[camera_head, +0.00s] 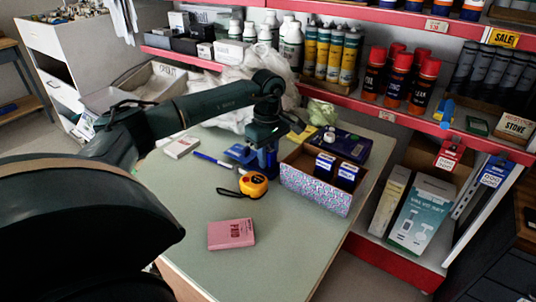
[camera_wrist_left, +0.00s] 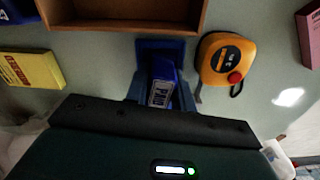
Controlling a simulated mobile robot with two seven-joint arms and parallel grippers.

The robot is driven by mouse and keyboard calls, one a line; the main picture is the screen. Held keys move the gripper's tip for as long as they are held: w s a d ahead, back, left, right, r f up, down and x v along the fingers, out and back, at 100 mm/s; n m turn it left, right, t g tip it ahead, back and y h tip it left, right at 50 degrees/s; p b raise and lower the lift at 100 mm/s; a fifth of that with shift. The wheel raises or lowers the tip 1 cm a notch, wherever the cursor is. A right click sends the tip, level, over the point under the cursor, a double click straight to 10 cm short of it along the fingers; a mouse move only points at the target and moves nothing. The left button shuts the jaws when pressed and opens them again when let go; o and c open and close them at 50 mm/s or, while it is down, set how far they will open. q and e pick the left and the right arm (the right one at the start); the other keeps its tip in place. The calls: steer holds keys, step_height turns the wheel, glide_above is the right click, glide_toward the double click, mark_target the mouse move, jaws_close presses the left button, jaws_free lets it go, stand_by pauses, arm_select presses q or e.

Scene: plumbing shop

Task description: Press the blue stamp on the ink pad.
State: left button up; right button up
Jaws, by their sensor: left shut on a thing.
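The blue stamp (camera_wrist_left: 161,88), with pale lettering on its side, stands between the fingers of my left gripper (camera_wrist_left: 162,98), which is shut on it. In the head view, the gripper (camera_head: 266,155) points down at the table beside the patterned box, and the fingers partly hide the stamp. I cannot tell whether its base touches the table. A flat blue item (camera_head: 241,153) lies just left of the gripper; it may be the ink pad. A flat pink block (camera_head: 231,233) with dark lettering lies near the front of the table. My right gripper is not in view.
An orange tape measure (camera_head: 253,184) lies close to the gripper. A blue pen (camera_head: 213,160) and a white box (camera_head: 181,147) lie to the left. The table (camera_head: 285,245) is clear at front right.

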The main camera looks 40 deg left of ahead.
arm_select(q)
steer(key=shift+f, duration=0.1)
stand_by(0.3)
step_height(320, 180, up, 6)
steer(key=p, duration=0.5)
stand_by(0.3)
stand_by(0.3)
